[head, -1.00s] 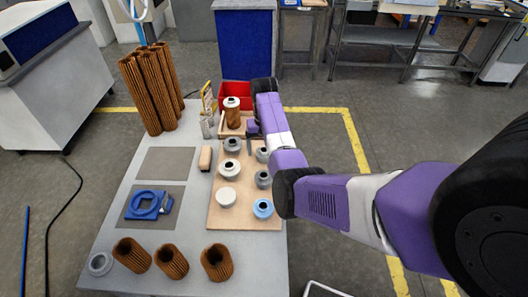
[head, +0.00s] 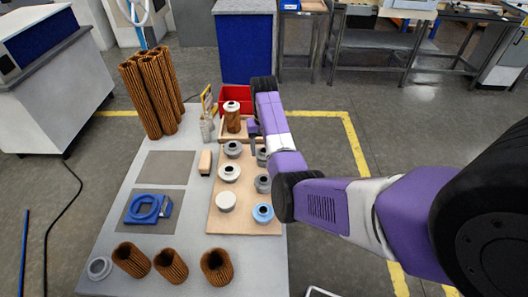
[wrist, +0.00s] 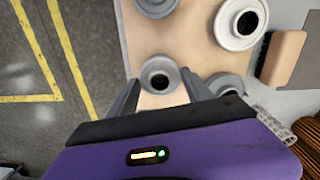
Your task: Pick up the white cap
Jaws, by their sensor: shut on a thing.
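My gripper (wrist: 161,90) is shut on a light grey cap with a dark round hole (wrist: 159,76), seen between the fingers in the wrist view. In the head view this cap (head: 262,157) is at the right edge of the board, partly hidden by my arm. I cannot tell whether it touches the board. A whitish flanged cap with a dark hole (head: 229,173) stands on the board, clear of the fingers; it also shows in the wrist view (wrist: 241,22). A plain white disc-like piece (head: 226,202) sits nearer the front of the board.
The wooden board (head: 245,226) also bears grey caps (head: 232,149) (head: 263,184) and a blue cap (head: 263,213). Another grey cap (wrist: 225,84) is close beside one finger. A capped brown filter (head: 232,122) stands behind, before a red bin (head: 236,98). A tan block (head: 205,162) lies left.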

